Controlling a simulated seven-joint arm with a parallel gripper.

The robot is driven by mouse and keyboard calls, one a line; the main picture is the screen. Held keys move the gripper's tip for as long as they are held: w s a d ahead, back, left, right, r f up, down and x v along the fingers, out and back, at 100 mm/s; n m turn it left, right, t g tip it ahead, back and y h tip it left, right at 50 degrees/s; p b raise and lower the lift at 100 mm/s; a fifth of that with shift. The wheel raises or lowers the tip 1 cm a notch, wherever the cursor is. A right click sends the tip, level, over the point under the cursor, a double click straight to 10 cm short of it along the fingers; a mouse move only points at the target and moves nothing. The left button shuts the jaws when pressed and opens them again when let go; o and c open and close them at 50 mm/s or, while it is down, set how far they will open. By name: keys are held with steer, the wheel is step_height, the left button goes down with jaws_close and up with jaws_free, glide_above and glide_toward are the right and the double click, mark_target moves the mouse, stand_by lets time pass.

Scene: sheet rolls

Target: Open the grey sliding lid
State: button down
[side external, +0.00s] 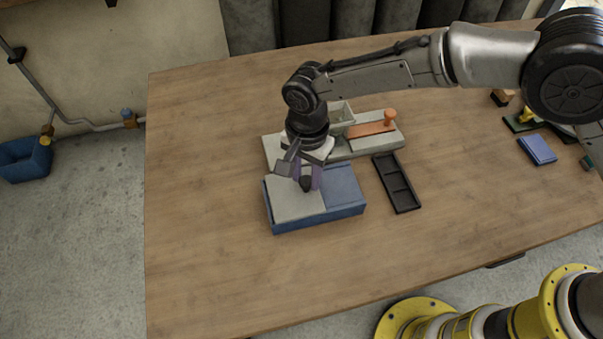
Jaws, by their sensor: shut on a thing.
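The grey sliding lid (291,205) lies flat over the left part of a blue box (318,222) on the wooden table. The right part of the box top shows a blue surface (345,187); I cannot tell whether it is a recess or a panel. My gripper (307,184) points down over the box, at the lid's right side near its back. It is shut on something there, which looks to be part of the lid. The fingers hide the gripped part, and a purple patch shows between them.
Behind the box stands a pale grey tray (364,146) with an orange piece with a knob (389,118). A black compartmented tray (397,183) lies to the right. A blue block (537,149) lies far right. The table's left and front are clear.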

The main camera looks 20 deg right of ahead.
steer(key=d, duration=0.8)
steer(key=shift+d, duration=0.4)
steer(key=shift+r, duration=0.1)
steer(key=c, duration=0.5)
jaws_free()
step_height(320, 180, up, 14)
steer(key=shift+f, duration=0.1)
